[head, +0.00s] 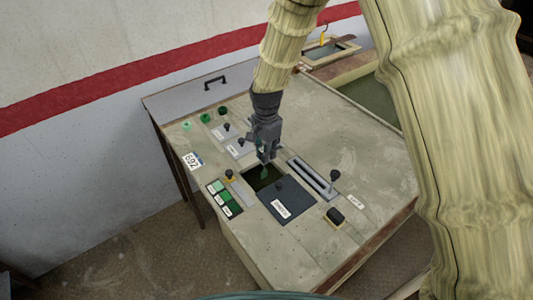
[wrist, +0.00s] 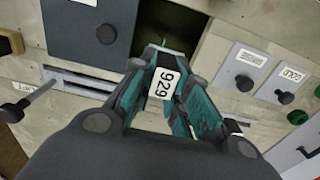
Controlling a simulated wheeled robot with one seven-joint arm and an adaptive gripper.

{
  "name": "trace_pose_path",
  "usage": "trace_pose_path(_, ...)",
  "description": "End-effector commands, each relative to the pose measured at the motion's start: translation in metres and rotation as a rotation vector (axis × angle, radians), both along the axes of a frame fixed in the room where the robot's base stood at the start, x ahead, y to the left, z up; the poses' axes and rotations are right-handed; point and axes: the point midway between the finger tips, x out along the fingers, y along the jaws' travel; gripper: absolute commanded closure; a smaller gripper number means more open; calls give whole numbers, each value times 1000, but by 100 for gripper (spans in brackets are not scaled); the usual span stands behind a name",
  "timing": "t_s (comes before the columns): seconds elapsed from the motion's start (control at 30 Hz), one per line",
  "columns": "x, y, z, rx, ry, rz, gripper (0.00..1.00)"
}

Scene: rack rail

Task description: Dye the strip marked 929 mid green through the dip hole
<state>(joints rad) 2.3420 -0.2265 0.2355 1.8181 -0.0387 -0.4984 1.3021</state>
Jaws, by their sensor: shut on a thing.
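My gripper (head: 265,152) points down over the dark open dip hole (head: 255,184) in the worktop. It is shut on the strip marked 929, whose white label (wrist: 163,84) shows between the fingers in the wrist view. In the head view a small green end of the strip (head: 264,173) shows below the fingertips, against the dark opening. I cannot tell how deep it reaches. The dark sliding lid (head: 287,203) with a white label and a knob lies beside the hole, leaving it uncovered. The green shade samples (head: 224,197) are left of the hole.
A slotted rail (head: 310,178) with a black knob is right of the hole. A 692 tag (head: 192,161) lies at the left.

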Motion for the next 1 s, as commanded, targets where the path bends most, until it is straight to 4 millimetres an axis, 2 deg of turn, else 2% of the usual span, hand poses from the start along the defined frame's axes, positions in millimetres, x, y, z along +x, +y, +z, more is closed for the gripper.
trace_pose_path(0.03,0,0,8,-1,-1,0,100)
trace_pose_path(0.2,0,0,24,-1,-1,0,100)
trace_pose_path(0.5,0,0,44,-1,-1,1,100)
trace_pose_path(1.0,0,0,50,0,0,0,100)
